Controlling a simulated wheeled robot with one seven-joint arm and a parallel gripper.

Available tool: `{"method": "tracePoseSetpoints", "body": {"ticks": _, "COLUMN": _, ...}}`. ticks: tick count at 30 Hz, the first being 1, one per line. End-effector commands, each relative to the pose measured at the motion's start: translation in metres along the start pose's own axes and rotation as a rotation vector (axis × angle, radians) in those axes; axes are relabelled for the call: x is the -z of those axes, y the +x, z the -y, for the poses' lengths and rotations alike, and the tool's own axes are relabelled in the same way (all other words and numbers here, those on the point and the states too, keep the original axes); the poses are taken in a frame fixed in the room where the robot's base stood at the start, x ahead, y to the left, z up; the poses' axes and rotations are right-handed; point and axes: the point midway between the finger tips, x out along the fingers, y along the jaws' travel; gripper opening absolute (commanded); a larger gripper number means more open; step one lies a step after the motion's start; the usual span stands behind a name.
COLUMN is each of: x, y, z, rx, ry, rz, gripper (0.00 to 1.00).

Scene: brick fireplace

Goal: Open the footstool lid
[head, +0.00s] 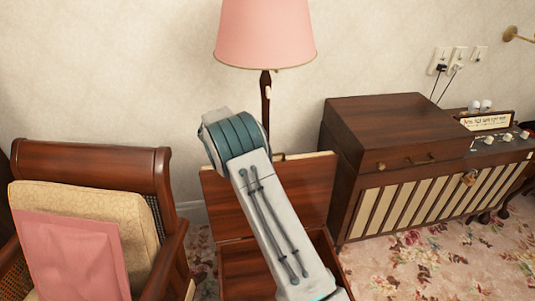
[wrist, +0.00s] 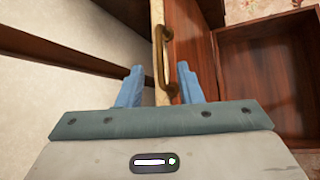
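The footstool has a dark wooden box and a raised lid. In the head view the lid (head: 312,190) stands roughly upright behind my arm, its wooden inner face toward me, and the open box (head: 243,268) is below it. In the wrist view the lid (wrist: 188,40) is seen along its edge, with a brass handle (wrist: 162,62) on it. My gripper (wrist: 160,75) is open, its two blue fingers on either side of the handle and lid edge, with gaps visible. The box interior (wrist: 262,75) shows empty at the right. My arm hides part of the footstool in the head view.
A cane armchair (head: 95,165) with a pink cushion (head: 75,255) is close on the left. A pink-shaded lamp (head: 265,35) stands behind the footstool by the wall. A wooden radio cabinet (head: 395,140) stands at the right. Floral carpet (head: 430,265) is clear in front of the cabinet.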

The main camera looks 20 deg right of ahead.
Motion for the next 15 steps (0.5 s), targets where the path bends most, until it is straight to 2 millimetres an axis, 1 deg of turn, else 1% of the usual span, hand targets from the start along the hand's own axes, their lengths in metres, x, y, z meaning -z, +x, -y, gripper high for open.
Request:
{"method": "tracePoseSetpoints", "body": {"ticks": 1, "x": 0.000, "y": -0.011, "z": 0.000, "rx": -0.002, "ry": 0.000, "rz": -0.001, "gripper": 0.33}}
{"method": "tracePoseSetpoints", "body": {"ticks": 3, "x": 0.000, "y": -0.021, "z": 0.000, "rx": -0.002, "ry": 0.000, "rz": -0.001, "gripper": 0.33}}
{"method": "tracePoseSetpoints", "body": {"ticks": 6, "x": 0.000, "y": -0.032, "z": 0.000, "rx": -0.001, "ry": 0.001, "rz": -0.001, "gripper": 0.33}}
{"method": "tracePoseSetpoints", "body": {"ticks": 10, "x": 0.000, "y": -0.039, "z": 0.000, "rx": 0.000, "ry": 0.000, "rz": 0.000, "gripper": 0.33}}
{"method": "tracePoseSetpoints", "body": {"ticks": 15, "x": 0.000, "y": -0.040, "z": 0.000, "rx": 0.001, "ry": 0.000, "rz": 0.001, "gripper": 0.33}}
